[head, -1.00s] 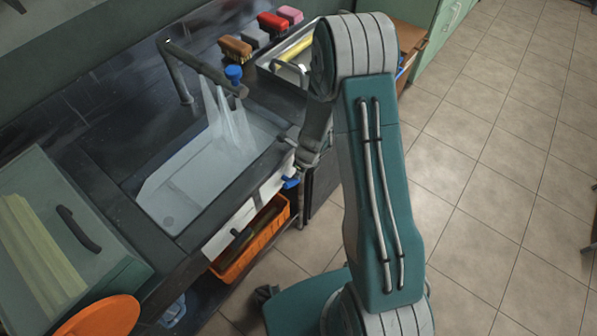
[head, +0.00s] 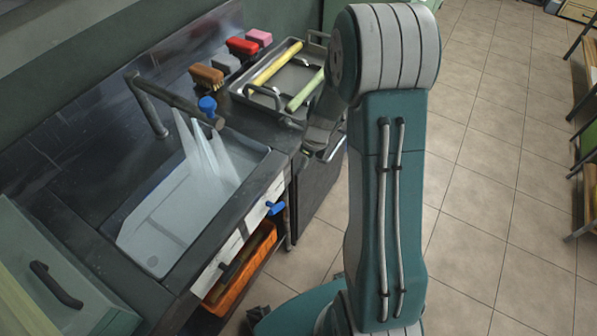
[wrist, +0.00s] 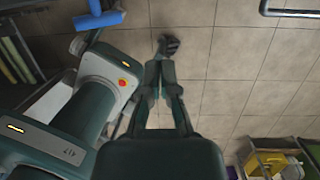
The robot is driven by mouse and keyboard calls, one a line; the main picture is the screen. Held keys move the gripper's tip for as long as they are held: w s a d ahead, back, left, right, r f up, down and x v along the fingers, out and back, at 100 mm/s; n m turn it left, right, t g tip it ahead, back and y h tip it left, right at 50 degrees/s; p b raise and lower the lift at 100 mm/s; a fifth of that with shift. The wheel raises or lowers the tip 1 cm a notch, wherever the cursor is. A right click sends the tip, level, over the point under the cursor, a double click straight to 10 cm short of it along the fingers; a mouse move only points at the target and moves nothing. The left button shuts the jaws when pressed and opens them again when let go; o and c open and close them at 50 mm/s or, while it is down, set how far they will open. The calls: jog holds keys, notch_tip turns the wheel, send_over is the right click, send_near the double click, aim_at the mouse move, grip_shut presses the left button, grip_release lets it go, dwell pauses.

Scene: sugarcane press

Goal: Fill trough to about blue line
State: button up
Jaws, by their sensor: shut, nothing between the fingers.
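The trough (head: 150,225) is a pale basin set into the dark counter. Several streams of water (head: 205,150) fall into it from the tap (head: 165,95), which has a blue knob (head: 207,104). A drain shows at the basin's near end. No blue line can be made out inside, and the water level is hard to tell. A blue valve handle (head: 275,207) sits on the counter front below the basin. My gripper (wrist: 162,78) is shut and empty over the tiled floor in the wrist view. In the head view its fingers are hidden.
A metal tray (head: 284,76) with yellow and green canes stands behind the basin, beside several brushes (head: 206,76). An orange crate (head: 240,275) is under the counter. A lidded box (head: 50,285) stands at left. The floor at right is clear; shelving stands at the far right.

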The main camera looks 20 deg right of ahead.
jog(key=o, duration=0.5)
jog(key=shift+o, duration=1.3)
notch_tip(320, 180, down, 6)
jog(key=s+m+g+y, duration=0.2)
jog(key=s+m+y, duration=0.1)
jog(key=m, duration=0.1)
jog(key=shift+a+r, duration=0.25)
jog(key=shift+a, duration=0.1)
jog(key=m+t+y, duration=0.2)
jog(key=m+y, duration=1.1)
send_near(278, 209)
jog(key=a, duration=0.7)
jog(key=w+a, duration=0.1)
jog(key=a, duration=0.3)
jog(key=shift+a+f, duration=0.1)
grip_shut()
